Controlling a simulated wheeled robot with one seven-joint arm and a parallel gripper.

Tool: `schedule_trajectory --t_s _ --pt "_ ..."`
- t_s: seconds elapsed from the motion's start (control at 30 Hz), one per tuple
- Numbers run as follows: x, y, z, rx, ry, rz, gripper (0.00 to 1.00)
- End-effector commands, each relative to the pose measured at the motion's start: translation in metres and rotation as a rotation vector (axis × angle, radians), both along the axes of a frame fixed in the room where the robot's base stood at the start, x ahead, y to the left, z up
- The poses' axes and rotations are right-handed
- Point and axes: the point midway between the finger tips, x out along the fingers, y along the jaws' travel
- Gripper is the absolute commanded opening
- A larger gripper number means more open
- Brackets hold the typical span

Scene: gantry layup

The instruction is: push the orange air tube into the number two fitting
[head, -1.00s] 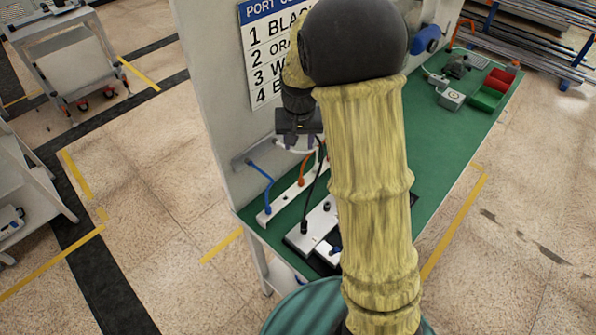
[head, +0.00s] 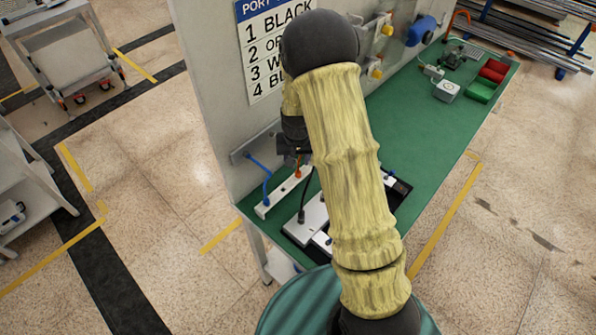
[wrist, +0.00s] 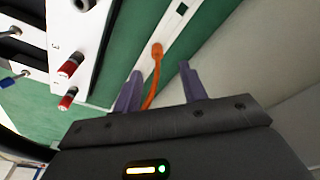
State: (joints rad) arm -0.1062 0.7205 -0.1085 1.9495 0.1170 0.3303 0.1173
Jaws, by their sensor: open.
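The orange air tube (wrist: 153,78) stands out in the wrist view, its orange end (wrist: 157,50) at a long white strip. My gripper (wrist: 160,78) is open, with one purple-grey finger on each side of the tube, apparently not closed on it. In the head view the orange tube (head: 298,173) shows only as a small spot below my dark wrist, and the fingertips are mostly hidden. A white fitting block (wrist: 88,45) with red-collared fittings is at the left of the wrist view. I cannot make out which is the number two fitting.
A port chart (head: 272,45) on the panel reads 1 black, 2 starting "OR". A blue tube (head: 262,170) and a black tube (head: 304,200) stand close by. Red and green bins (head: 485,85) are far right. The green bench (head: 420,130) is clear in the middle.

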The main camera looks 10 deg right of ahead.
Motion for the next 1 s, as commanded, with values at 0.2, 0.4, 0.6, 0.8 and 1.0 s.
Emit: schedule_trajectory --t_s 0.2,0.4,0.6,0.8,1.0 --pt "0.001 0.0 -0.01 0.0 0.0 0.0 0.42" --pt "0.001 0.0 -0.01 0.0 0.0 0.0 0.42" --pt "0.003 -0.003 -0.018 0.0 0.003 -0.002 0.42" --pt "0.007 -0.006 -0.039 0.0 0.004 -0.002 0.42" --pt "0.01 -0.006 -0.059 0.0 0.001 -0.001 0.42"
